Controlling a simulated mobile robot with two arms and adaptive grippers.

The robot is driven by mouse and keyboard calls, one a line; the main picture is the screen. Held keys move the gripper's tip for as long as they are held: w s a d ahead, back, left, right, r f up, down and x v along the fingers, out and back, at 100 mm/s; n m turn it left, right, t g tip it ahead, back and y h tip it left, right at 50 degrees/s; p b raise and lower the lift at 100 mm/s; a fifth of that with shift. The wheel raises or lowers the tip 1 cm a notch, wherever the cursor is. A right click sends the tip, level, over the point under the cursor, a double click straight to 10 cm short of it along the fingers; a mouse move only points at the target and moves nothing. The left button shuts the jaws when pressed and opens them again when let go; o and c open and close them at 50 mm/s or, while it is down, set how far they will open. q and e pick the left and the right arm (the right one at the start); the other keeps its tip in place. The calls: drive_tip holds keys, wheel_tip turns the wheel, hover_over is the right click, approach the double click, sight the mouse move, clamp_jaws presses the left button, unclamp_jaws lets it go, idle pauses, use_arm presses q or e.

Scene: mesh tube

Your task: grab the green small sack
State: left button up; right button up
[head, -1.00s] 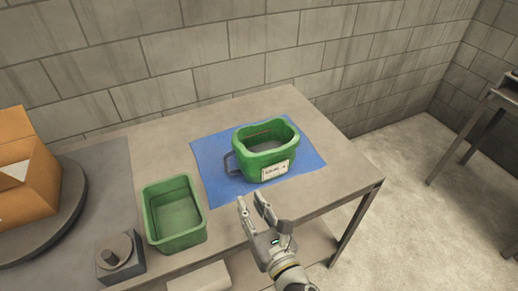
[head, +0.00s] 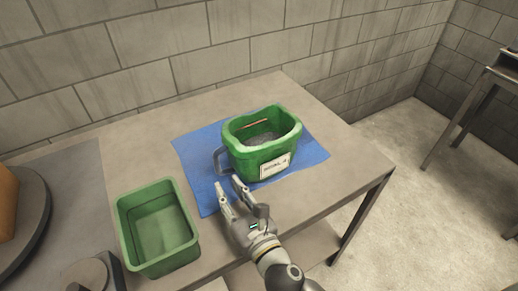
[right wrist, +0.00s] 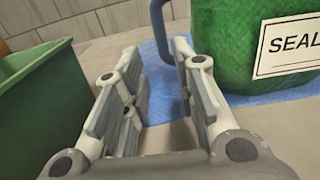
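The green small sack (head: 246,158) stands upright and open-topped on a blue mat (head: 197,158). It has a white label (head: 274,166) on its front and a grey-blue loop handle (head: 218,160) on its left side. Grey material shows inside. My right gripper (head: 228,184) is open and empty, just in front of the handle. In the right wrist view, the handle (right wrist: 158,28) shows ahead between the open fingers (right wrist: 155,55), apart from them. The sack (right wrist: 235,45) is right of the fingers there. My left gripper is not in view.
A green open bin (head: 158,228) stands on the table (head: 100,160) left of my right gripper; it looks empty. A round dark turntable (head: 35,225) with an orange-brown box (head: 8,205) is at the far left. A block wall runs behind.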

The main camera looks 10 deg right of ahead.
sight(219, 170)
drive_tip(key=x, duration=0.3)
drive_tip(key=shift+p+x, duration=0.35)
drive_tip(key=shift+x, duration=2.35)
drive_tip(key=shift+d+r, duration=0.1)
drive_tip(key=shift+d, duration=0.1)
drive_tip(key=shift+c, duration=0.4)
clamp_jaws()
drive_tip(key=shift+r, duration=0.1)
